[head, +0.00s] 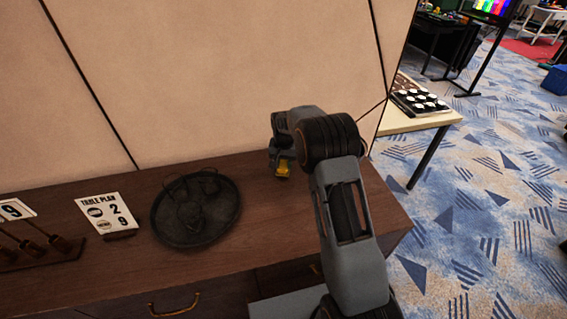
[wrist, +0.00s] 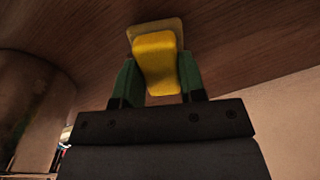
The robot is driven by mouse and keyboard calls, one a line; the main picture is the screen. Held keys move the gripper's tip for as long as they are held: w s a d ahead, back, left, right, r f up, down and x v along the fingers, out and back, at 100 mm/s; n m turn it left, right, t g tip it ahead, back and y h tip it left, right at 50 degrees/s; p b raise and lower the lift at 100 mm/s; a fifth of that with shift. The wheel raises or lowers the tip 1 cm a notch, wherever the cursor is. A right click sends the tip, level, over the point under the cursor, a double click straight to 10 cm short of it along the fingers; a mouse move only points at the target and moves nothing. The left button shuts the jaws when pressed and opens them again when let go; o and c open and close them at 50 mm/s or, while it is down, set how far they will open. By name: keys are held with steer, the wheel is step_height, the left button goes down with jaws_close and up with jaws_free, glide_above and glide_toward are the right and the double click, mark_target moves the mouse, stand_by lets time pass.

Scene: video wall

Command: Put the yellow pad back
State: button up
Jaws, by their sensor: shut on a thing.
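The yellow pad (wrist: 157,62) sits between the two green fingertips of my gripper (wrist: 158,78) in the wrist view. My gripper is shut on it. A tan, rounded edge (wrist: 150,27) shows just behind the pad's far end; I cannot tell if it is part of the pad or a separate thing. In the head view only a small part of the pad (head: 283,169) shows below my gripper (head: 283,158), over the right part of the dark wood cabinet top (head: 262,215). I cannot tell whether the pad touches the wood.
A dark round tray (head: 233,218) with dark items on it lies left of my gripper. A "Table Plan" card (head: 108,214) and a wooden rack (head: 40,252) stand further left. A beige panel wall (head: 220,80) rises behind. A light table (head: 425,122) stands at right.

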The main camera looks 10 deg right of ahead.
steer(key=shift+f, duration=0.45)
steer(key=shift+f, duration=0.1)
steer(key=o, duration=0.9)
